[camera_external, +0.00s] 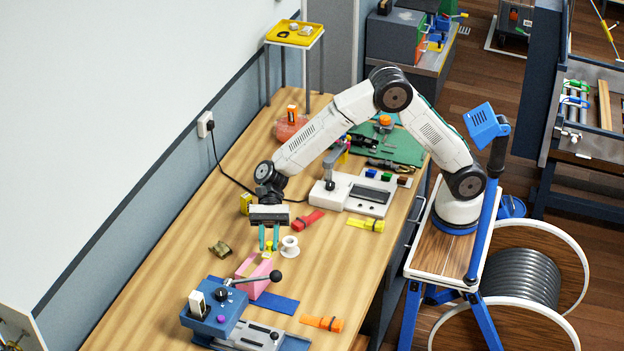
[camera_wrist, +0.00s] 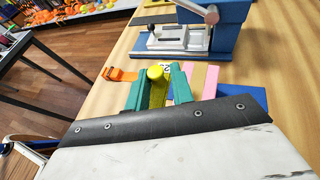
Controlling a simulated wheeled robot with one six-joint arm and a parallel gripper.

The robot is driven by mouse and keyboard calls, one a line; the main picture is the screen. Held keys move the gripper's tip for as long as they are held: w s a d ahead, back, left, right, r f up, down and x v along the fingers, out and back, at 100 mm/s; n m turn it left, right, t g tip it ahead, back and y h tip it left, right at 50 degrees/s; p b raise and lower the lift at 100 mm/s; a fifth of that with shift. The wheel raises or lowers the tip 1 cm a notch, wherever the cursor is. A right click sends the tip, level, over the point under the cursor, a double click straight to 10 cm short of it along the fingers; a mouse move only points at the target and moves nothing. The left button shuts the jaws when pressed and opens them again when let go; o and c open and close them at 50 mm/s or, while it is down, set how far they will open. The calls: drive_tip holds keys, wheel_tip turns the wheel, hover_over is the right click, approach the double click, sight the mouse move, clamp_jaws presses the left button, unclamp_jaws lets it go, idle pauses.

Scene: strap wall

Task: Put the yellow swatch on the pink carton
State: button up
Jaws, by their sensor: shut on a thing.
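My gripper (camera_external: 268,238), with teal fingers, points down over the wooden table. In the wrist view, my gripper (camera_wrist: 158,88) is shut on a yellow piece, which I take for the yellow swatch (camera_wrist: 157,90), with a rounded yellow top. In the outside view only a small yellow bit of the swatch (camera_external: 268,246) shows between the fingertips. The pink carton (camera_external: 256,278) stands on the table just below the fingertips. In the wrist view, part of the pink carton (camera_wrist: 210,82) shows beside the right finger. I cannot tell whether the swatch touches the carton.
A blue lever machine (camera_external: 215,312) stands close in front of the carton, its black knob near it. A blue strip (camera_external: 276,303) lies beside the carton. A white spool (camera_external: 290,247), red strap (camera_external: 308,220), yellow strap (camera_external: 366,224) and orange strap (camera_external: 322,323) lie nearby.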

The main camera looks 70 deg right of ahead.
hover_over(252, 263)
drive_tip(key=shift+w+f, duration=0.1)
drive_tip(key=shift+f, duration=0.15)
drive_tip(key=shift+d+f, duration=0.1)
drive_tip(key=shift+f, duration=1.65)
drive_tip(key=shift+f, duration=0.35)
drive_tip(key=o, duration=1)
drive_tip(key=shift+f, duration=0.1)
